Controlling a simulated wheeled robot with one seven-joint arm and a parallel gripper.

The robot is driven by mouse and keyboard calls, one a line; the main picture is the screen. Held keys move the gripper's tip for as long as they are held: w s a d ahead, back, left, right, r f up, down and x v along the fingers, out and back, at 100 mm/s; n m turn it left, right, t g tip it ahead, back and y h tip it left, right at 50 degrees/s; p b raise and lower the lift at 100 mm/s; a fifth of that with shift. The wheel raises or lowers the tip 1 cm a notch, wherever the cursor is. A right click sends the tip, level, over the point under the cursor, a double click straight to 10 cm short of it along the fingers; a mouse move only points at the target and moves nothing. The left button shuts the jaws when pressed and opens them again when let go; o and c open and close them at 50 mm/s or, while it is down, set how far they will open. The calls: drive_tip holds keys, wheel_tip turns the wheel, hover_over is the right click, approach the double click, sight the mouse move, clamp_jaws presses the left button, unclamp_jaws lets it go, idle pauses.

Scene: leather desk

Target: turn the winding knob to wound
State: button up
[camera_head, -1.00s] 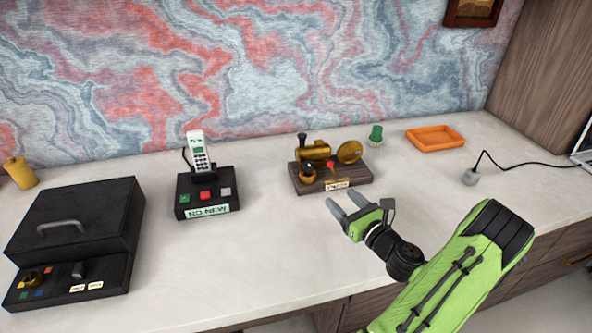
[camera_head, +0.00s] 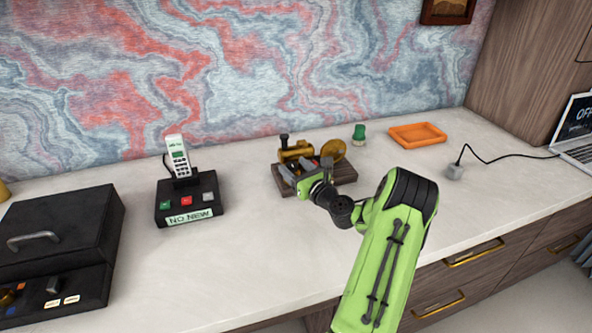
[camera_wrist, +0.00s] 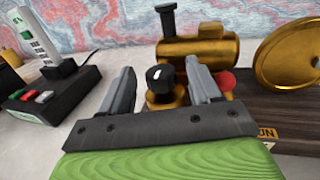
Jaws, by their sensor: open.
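A small brass steam engine model with a boiler and flywheel stands on a dark wooden base (camera_head: 344,178) on the desk. The black winding knob (camera_wrist: 160,78), with a white mark on top, sits on a brass collar at the front of the engine in the wrist view. My gripper (camera_wrist: 160,88) is open, with one finger on each side of the knob and visible gaps to it. In the head view my gripper (camera_head: 296,179) hides the knob. A label (camera_wrist: 268,133) on the base is partly cut off by the gripper. A red part (camera_wrist: 226,79) shows right of the right finger.
A cordless phone on a black dock (camera_head: 188,201) stands to the left. A black case (camera_head: 58,240) is at the far left. A green-topped object (camera_head: 359,132) and an orange tray (camera_head: 418,135) are behind right. The desk front is clear.

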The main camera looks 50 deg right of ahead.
drive_tip(key=c, duration=1.1)
drive_tip(key=shift+o, duration=0.3)
